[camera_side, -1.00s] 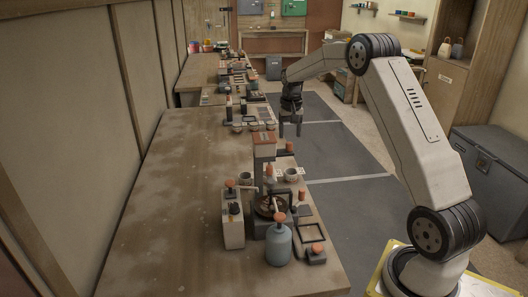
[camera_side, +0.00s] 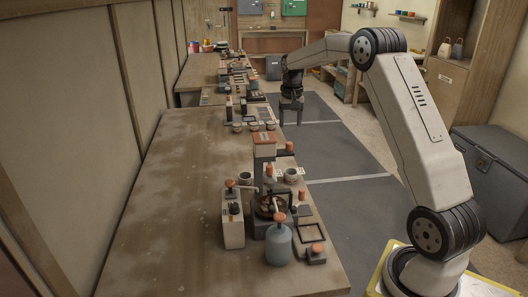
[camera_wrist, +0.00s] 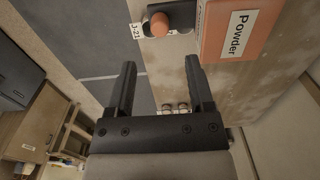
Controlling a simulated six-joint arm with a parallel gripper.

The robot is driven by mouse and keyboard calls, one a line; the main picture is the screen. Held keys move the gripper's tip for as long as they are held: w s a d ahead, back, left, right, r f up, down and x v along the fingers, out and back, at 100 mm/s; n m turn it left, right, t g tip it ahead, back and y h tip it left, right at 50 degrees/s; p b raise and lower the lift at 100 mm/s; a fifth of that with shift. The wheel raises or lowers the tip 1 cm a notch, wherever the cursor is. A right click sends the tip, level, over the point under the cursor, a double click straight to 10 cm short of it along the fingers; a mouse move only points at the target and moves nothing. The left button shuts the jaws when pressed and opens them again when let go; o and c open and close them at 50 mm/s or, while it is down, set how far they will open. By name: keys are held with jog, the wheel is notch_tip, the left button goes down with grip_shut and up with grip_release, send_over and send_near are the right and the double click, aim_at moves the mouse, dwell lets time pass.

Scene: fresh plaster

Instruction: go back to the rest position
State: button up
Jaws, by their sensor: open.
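My gripper (camera_side: 291,116) hangs over the grey floor mat, just beyond the right edge of the workbench, in the side view. Its fingers point down and are apart with nothing between them. In the wrist view my gripper (camera_wrist: 158,75) shows both dark fingers spread and empty. No object is in contact with the fingers. The rest position itself is not marked in either view.
The workbench (camera_side: 165,200) holds a grinder-like device with an orange-topped hopper (camera_side: 264,139), a grey-blue bottle (camera_side: 278,246) and small cups. An orange box labelled Powder (camera_wrist: 232,32) shows in the wrist view. A grey chest (camera_side: 492,165) stands right. The floor mat (camera_side: 345,150) is clear.

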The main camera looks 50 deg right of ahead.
jog(key=s+a+f+n+t, duration=0.1)
jog(key=s+a+f+n, duration=0.15)
jog(key=a, duration=0.55)
jog(key=s+a+f+n, duration=0.15)
jog(key=s+a, duration=0.25)
jog(key=a, duration=0.4)
jog(key=s+a+f+n+t, duration=0.1)
jog(key=s+a+n, duration=0.25)
jog(key=a, duration=0.45)
jog(key=s+a+f+n, duration=0.1)
jog(key=s+a+f, duration=0.1)
jog(key=s+a, duration=0.3)
jog(key=s, duration=0.4)
jog(key=shift+a+f+t, duration=0.25)
jog(key=shift+a+t, duration=0.05)
jog(key=shift+w+n, duration=0.1)
jog(key=shift+n, duration=0.15)
jog(key=shift+c, duration=0.2)
